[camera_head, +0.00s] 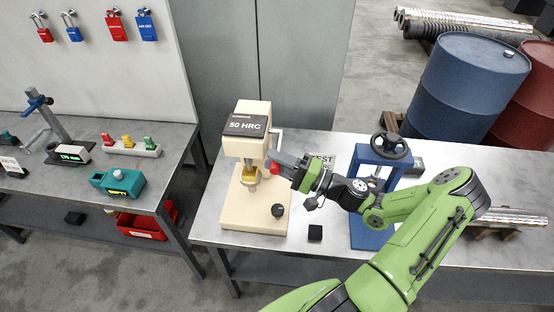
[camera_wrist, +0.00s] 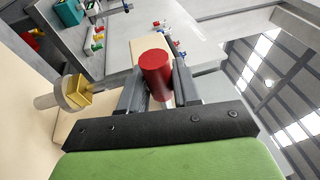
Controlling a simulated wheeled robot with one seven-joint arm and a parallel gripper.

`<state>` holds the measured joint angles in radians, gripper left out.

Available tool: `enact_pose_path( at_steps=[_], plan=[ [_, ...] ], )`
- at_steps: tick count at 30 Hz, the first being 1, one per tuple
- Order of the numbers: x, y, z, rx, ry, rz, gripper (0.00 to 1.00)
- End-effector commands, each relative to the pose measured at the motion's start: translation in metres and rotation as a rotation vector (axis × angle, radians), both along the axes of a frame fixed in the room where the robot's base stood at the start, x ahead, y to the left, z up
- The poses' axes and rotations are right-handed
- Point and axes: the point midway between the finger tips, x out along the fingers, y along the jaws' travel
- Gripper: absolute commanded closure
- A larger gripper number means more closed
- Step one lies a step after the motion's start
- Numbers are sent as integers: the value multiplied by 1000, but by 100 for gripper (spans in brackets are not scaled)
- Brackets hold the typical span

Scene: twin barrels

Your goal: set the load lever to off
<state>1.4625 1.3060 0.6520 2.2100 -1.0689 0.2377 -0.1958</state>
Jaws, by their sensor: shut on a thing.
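A cream hardness tester (camera_head: 255,207) stands on the middle bench, with a display reading 50 HRC (camera_head: 245,126). A red cylindrical knob, seemingly the load lever's grip, sits between the jaws of my gripper (camera_head: 277,160) at the tester's right side. In the wrist view the red knob (camera_wrist: 156,68) lies between the two grey fingers, which are shut on it. A yellow piece (camera_head: 249,176) sits on the tester's round anvil; the yellow piece also shows in the wrist view (camera_wrist: 78,92), left of the fingers.
A blue press (camera_head: 372,230) with a black handwheel (camera_head: 391,146) stands right of the tester, beneath my arm. A dark knob (camera_head: 278,211) is on the tester's base, with a small black block (camera_head: 315,233) nearby.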

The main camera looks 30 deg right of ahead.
Motion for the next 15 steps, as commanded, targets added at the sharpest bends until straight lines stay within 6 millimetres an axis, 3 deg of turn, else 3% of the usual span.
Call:
enact_pose_path(
  at_steps=[9, 10, 13, 15],
  plan=[
    [0, -1, 1, 0, -6, -3, 100],
    [0, -1, 1, 0, -6, -3, 64],
    [0, -1, 1, 0, -5, -3, 48],
    [0, -1, 1, 0, -4, -3, 47]
  ],
)
